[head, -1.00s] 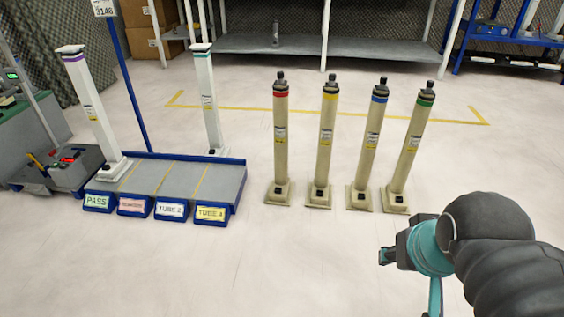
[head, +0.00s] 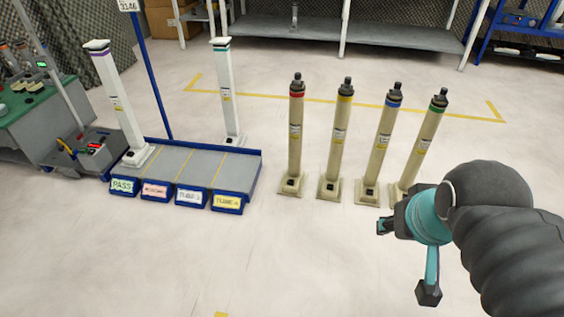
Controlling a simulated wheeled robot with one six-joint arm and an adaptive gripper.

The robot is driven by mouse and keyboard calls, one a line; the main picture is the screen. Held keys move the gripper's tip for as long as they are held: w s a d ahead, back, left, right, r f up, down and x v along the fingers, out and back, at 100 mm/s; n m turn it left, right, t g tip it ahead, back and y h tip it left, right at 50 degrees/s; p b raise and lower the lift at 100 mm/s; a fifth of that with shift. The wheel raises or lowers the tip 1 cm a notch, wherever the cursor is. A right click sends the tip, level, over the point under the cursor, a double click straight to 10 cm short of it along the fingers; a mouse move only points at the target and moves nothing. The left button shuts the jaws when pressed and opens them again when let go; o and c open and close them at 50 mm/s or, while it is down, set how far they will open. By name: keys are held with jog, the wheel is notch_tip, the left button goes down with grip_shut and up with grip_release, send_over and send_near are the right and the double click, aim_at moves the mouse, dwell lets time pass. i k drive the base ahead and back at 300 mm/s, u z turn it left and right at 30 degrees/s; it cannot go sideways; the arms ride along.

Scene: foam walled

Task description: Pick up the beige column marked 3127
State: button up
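Several beige columns stand upright in a row on the floor, each on a square foot with a dark cap. They carry a red band (head: 296,135), a yellow band (head: 339,140), a blue band (head: 382,145) and a green band (head: 420,145). Each has a small label, too small to read, so I cannot tell which is 3127. My gripper (head: 386,226) is at the lower right, in front of the green-banded column's foot and partly hiding it. It appears apart from the columns. Its fingers are not clear enough to show whether they are open.
A grey platform with a blue edge (head: 190,165) stands to the left, with labelled front bins and two white columns (head: 117,105) (head: 228,92) on it. A green-topped bench (head: 40,105) is at far left. Shelving (head: 350,38) lines the back. The floor in front is clear.

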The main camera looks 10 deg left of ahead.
aim_at(291, 184)
jog(key=u, duration=0.7)
jog(key=i, duration=0.6)
jog(key=u, duration=0.8)
jog(key=i, duration=1.4)
jog(key=z, duration=0.7)
